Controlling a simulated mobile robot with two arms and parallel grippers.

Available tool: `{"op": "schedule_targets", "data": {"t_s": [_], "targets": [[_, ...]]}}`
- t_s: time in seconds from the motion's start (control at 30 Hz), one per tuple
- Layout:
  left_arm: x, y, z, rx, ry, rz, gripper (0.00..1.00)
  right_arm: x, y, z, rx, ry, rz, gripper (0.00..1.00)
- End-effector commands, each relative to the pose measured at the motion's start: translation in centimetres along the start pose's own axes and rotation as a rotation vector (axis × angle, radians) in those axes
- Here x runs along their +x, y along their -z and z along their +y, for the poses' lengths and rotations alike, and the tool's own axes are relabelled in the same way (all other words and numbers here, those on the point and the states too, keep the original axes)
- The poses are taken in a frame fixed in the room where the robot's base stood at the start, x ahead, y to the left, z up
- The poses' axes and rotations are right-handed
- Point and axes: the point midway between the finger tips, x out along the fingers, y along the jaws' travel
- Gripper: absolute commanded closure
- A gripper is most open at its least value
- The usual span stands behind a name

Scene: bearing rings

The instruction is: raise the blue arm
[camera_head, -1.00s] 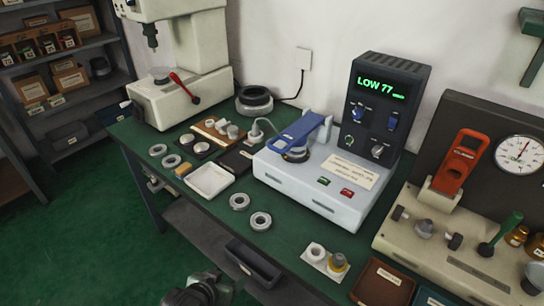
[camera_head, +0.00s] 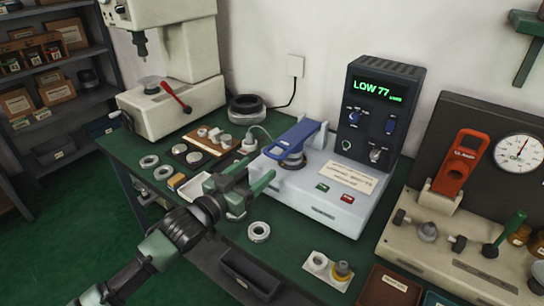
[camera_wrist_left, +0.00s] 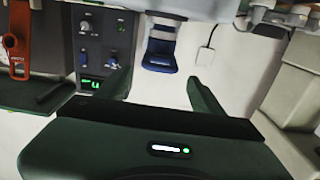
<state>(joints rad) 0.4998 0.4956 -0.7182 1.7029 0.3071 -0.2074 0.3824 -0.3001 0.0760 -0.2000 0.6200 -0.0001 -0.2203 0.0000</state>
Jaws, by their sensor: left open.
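The blue arm (camera_head: 294,138) is part of the pale grey machine with the dark display tower (camera_head: 380,110). It lies low and slightly tilted, with its near end over a dark round part (camera_head: 292,161) on the machine's top. It also shows in the left wrist view (camera_wrist_left: 160,55), ahead of the fingers, where the picture looks upside down. My left gripper (camera_head: 257,171) is open and empty, at the machine's front left corner, short of the blue arm. Part of the white tray is hidden behind it. My right gripper is not in view.
The green display reads LOW 77. A white press (camera_head: 175,70) with a red lever stands at the left. Metal rings (camera_head: 259,231) lie on the green bench. A tester with an orange lever (camera_head: 459,162) and a dial stands at the right. A cable runs behind the machine.

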Motion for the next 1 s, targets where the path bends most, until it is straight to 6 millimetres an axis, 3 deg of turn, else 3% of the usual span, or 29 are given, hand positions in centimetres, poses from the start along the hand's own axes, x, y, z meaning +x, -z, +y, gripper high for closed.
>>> {"op": "schedule_targets", "data": {"t_s": [0.5, 0.87, 1.0], "targets": [[7.0, 0.2, 0.0, 0.001, -0.002, 0.005, 0.33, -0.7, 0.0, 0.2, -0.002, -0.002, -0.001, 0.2], [7.7, 0.1, 0.0, 0.001, -0.002, 0.004, 0.33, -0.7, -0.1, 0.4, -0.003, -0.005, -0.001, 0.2], [7.7, 0.1, 0.0, 0.001, -0.002, 0.004, 0.66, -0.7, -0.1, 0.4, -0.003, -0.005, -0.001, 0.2]]}}
